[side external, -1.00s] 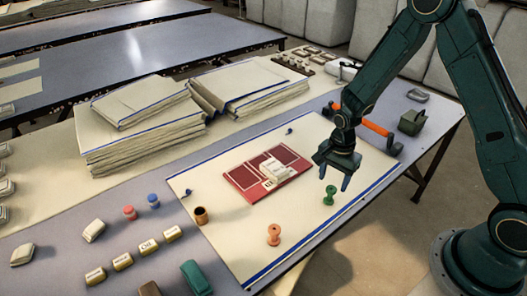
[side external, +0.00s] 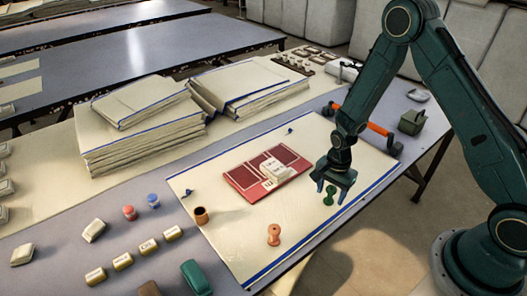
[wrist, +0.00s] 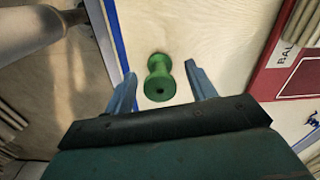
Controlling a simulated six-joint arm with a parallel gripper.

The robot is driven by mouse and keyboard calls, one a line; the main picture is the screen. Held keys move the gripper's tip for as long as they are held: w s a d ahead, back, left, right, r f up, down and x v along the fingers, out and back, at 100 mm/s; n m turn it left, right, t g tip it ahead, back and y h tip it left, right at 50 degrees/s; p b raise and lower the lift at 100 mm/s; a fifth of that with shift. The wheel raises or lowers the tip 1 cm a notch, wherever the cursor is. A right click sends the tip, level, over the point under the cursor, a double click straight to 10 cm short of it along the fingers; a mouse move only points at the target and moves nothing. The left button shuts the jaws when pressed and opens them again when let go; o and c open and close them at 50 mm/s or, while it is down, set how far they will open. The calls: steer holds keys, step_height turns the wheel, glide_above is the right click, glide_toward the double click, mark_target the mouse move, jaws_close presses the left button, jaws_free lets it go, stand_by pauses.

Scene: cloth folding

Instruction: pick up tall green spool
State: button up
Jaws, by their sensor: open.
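The tall green spool (side external: 330,194) stands upright on the cream cloth (side external: 240,238), near the cloth's right edge. My gripper (side external: 332,192) is low over it, with its fingers down on either side of the spool in the side view. In the wrist view, the green spool (wrist: 159,78) lies between and slightly beyond the two blue-grey fingertips of my gripper (wrist: 158,82). The fingers are apart and a gap shows on both sides of the spool. Whether the fingertips touch the cloth cannot be seen.
A red folder (side external: 243,182) with a pale block (side external: 275,168) on it lies left of my gripper. An orange spool (side external: 274,235) stands toward the front. A brown cup-like spool (side external: 201,216) is further left. An orange-handled tool (side external: 374,128) lies behind my arm.

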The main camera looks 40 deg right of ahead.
steer(key=shift+f, duration=0.75)
steer(key=shift+c, duration=0.3)
steer(key=c, duration=1)
